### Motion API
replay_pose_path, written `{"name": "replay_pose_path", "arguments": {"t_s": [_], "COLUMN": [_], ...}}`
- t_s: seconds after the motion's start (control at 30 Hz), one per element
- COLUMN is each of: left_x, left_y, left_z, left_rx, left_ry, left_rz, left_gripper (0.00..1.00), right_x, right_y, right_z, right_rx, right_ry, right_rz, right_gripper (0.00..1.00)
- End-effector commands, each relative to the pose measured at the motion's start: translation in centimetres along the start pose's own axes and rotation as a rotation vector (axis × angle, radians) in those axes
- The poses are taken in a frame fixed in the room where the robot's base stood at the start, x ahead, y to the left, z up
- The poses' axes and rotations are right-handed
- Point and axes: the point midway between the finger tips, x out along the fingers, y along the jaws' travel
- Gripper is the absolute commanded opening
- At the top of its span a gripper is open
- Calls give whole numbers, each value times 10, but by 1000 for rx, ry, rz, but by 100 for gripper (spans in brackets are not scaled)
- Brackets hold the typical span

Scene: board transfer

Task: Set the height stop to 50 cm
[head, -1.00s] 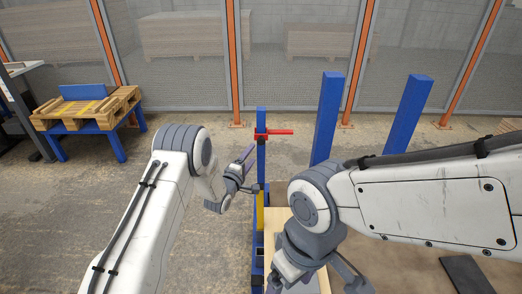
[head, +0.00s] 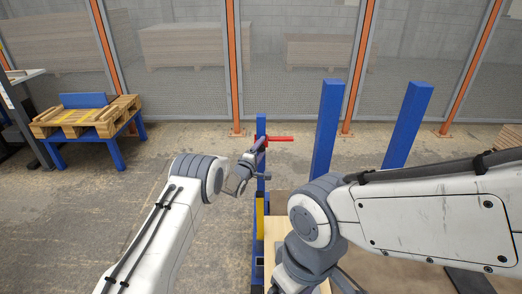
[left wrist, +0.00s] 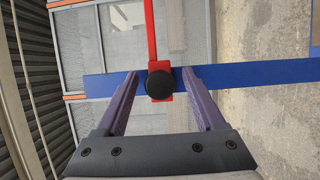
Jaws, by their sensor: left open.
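The red height stop (head: 280,139) sits near the top of the blue upright post (head: 261,124), its red arm pointing right. In the left wrist view the stop's red arm (left wrist: 151,30) runs up from a red block with a round black knob (left wrist: 161,86), on the blue post (left wrist: 250,74). My left gripper (head: 260,160) is at the post beside the stop. In the left wrist view its open fingers (left wrist: 159,76) lie on either side of the knob, with gaps showing. No scale marks are readable. My right gripper is mostly out of sight at the bottom edge of the head view.
Two thick blue posts (head: 326,130) stand right of the stop's post. A light wooden board (head: 283,232) lies below, partly behind my right arm. A wooden pallet on a blue stand (head: 88,118) is at the left. Mesh fencing closes the back.

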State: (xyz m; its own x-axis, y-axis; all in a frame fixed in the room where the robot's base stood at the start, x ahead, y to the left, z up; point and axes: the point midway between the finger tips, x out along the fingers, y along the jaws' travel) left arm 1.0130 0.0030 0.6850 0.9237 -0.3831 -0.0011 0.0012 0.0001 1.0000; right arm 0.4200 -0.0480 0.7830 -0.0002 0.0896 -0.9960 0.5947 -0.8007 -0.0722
Motion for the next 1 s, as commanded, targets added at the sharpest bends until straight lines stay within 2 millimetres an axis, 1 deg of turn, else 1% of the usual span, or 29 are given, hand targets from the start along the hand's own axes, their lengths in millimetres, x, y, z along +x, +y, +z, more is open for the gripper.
{"name": "replay_pose_path", "arguments": {"t_s": [0.17,0.27,0.3,0.37,1.0], "left_x": [0,0,0,0,0], "left_y": [0,0,0,0,-1], "left_z": [0,0,0,0,0], "left_rx": [0,0,0,0,1], "left_ry": [0,0,0,0,0], "left_rz": [0,0,0,0,-1], "left_gripper": [71,36,21,0,0], "right_x": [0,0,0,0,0], "right_y": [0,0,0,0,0], "right_z": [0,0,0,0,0], "right_rx": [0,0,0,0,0], "right_ry": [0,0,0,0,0], "right_rz": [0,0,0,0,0], "right_gripper": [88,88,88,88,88]}}
